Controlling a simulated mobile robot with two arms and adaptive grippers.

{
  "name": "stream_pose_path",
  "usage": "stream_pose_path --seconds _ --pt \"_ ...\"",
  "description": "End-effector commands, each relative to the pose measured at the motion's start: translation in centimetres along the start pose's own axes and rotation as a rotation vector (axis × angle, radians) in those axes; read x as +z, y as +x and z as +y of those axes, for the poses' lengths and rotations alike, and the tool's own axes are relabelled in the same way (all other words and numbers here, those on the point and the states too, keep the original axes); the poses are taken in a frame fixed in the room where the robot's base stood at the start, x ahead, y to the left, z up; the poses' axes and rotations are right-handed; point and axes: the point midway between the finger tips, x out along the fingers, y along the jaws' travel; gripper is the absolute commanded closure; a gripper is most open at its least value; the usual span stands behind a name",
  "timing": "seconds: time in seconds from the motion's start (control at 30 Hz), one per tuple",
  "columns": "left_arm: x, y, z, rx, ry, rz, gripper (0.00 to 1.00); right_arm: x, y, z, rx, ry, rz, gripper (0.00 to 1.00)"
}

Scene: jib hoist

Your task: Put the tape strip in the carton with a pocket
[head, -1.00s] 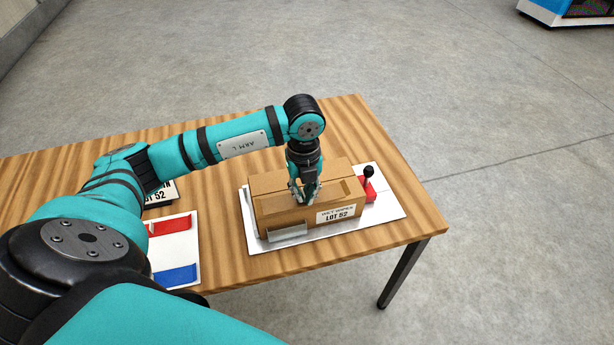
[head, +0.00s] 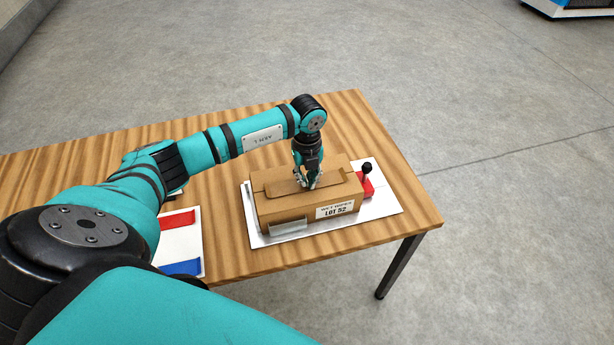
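A brown carton (head: 279,207) lies on a white board (head: 384,212) on the wooden table. Its front side has a pale grey pocket (head: 289,226) at the lower left and a white label (head: 335,210) reading LOT 52. My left gripper (head: 309,184) points down at the carton's top, right of its middle. Its fingertips are close together at or just above the top face. I cannot tell whether they touch it or hold anything. I cannot make out a separate tape strip. My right gripper is not in view.
A red block (head: 366,186) with a black knob (head: 367,168) stands at the carton's right end. A white sheet (head: 182,243) with a red bar and a blue bar lies left, partly behind my arm. The table's right end (head: 405,192) is clear.

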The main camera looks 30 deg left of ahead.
Motion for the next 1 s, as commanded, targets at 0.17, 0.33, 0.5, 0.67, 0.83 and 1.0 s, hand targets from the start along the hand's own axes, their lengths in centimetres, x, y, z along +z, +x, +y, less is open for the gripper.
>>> stream_pose_path --seconds 0.17,0.33,0.5,0.67,0.83,1.0 --pt "0.0 0.2 0.0 0.0 -0.001 0.0 0.86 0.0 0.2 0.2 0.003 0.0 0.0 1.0" --pt "0.0 0.2 0.0 0.0 -0.001 0.0 0.71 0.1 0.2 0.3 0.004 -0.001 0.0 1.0" --pt "0.0 0.2 0.0 0.0 -0.001 0.0 0.71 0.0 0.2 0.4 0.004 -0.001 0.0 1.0" --pt "0.1 -0.6 0.0 -0.001 0.0 -0.002 0.71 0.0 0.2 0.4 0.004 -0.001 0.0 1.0" --pt "0.2 -3.6 -0.1 -0.005 0.001 -0.006 0.71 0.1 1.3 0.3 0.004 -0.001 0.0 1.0" --pt "0.1 -7.3 -0.1 -0.005 0.001 -0.005 0.71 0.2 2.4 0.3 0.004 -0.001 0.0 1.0"
